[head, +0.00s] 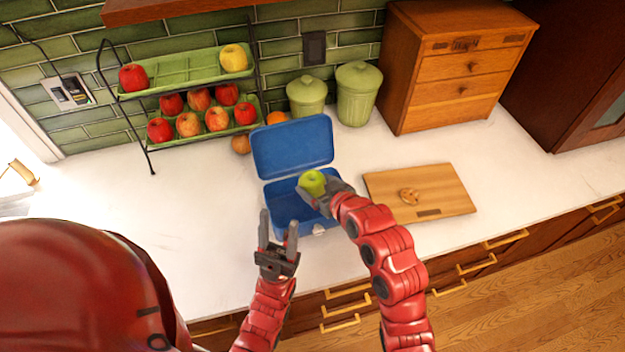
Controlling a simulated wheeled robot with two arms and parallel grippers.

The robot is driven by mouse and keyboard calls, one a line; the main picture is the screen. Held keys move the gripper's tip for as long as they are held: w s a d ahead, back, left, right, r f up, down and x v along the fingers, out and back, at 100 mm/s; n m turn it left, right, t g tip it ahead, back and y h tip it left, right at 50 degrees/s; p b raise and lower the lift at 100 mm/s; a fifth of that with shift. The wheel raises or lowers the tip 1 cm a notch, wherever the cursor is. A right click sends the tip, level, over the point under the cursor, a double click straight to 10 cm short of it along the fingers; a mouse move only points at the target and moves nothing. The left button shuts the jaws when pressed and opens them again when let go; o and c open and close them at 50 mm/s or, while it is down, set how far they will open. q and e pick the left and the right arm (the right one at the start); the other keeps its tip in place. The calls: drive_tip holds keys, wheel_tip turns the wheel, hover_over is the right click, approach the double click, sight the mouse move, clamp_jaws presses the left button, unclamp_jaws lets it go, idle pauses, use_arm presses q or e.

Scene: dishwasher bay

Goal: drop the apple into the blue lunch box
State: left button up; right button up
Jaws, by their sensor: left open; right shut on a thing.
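A green apple (313,182) is held in my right gripper (316,190), which is shut on it over the open blue lunch box (290,150). The box stands on the white counter with its lid raised at the back. Its tray is partly hidden by the apple and my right gripper. I cannot tell how high the apple is above the box floor. My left gripper (277,232) is open and empty, in front of the box at its lower left, with its fingers pointing up in the picture.
A two-tier rack (190,82) with red and yellow apples stands at the back left. Two green canisters (358,95) and a wooden drawer box (455,75) stand behind. A cutting board (420,192) with a small brown item lies right of the box. The left counter (110,195) is clear.

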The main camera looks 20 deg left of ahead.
wheel_tip(320, 180, down, 5)
drive_tip(key=shift+w+d+r+b, duration=0.1)
drive_tip(key=shift+d+r+b, duration=0.1)
drive_tip(key=shift+b, duration=0.2)
drive_tip(key=shift+a, duration=0.1)
drive_tip(key=o, duration=1.3)
drive_tip(key=p+v, duration=0.8)
drive_tip(key=v, duration=0.9)
